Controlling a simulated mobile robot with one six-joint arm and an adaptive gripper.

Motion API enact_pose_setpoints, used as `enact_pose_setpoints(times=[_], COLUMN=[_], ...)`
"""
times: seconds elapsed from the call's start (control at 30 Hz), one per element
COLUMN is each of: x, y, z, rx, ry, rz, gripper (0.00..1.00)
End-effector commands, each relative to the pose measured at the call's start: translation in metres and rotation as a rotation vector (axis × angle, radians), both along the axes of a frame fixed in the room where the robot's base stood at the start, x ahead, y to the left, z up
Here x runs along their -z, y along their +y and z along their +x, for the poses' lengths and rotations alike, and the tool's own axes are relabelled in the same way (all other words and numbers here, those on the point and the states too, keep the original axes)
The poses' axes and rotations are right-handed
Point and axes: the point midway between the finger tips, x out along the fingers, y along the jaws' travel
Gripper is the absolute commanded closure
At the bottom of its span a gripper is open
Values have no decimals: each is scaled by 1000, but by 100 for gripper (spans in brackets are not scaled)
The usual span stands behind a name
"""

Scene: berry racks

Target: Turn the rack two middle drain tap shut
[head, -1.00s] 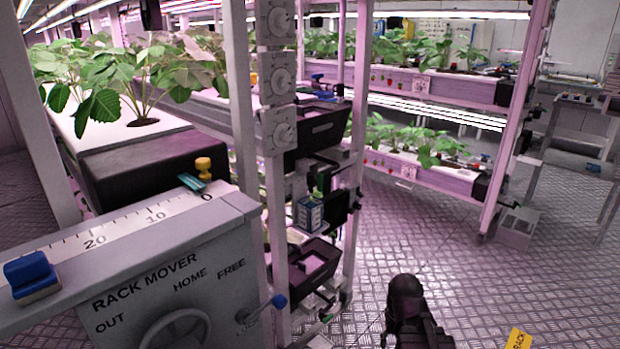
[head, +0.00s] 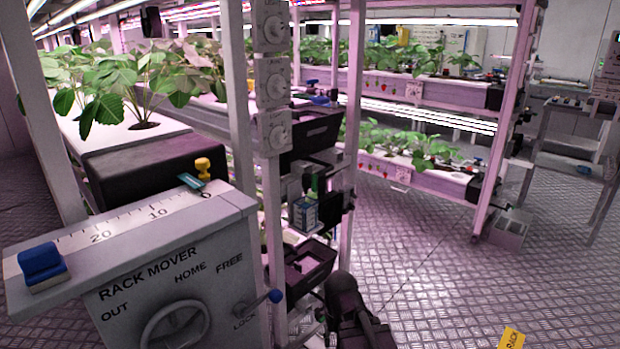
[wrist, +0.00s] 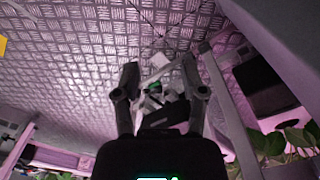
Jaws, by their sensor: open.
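My gripper (wrist: 160,80) is open in the wrist view, with its two dark fingers spread apart and nothing seen clamped between them. A small green part (wrist: 154,87) and pale fittings show beyond and between the fingertips, too small to identify. In the head view my dark arm end is low in the picture, just right of the near rack's post; its fingertips cannot be made out. Dark and pale fittings (head: 326,160) sit on the near rack's end at middle height. I cannot tell which of them is the middle drain tap or how its handle is turned.
A blue-and-white carton (head: 304,214) and a dark bin (head: 308,266) are on the near rack's end.

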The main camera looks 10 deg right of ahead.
Motion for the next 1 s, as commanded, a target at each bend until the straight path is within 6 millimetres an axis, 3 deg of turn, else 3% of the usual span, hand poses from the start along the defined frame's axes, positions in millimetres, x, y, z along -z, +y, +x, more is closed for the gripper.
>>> enact_pose_setpoints(times=[0.37,0.57,0.77,1.0], x=[-1,-12,-39,-97], y=[0,3,12,20], z=[1,10,34,75], rx=[-6,-68,-196,-375], ry=[-3,-36,-146,-415], rz=[8,84,253,478], gripper=[46,46,46,46])
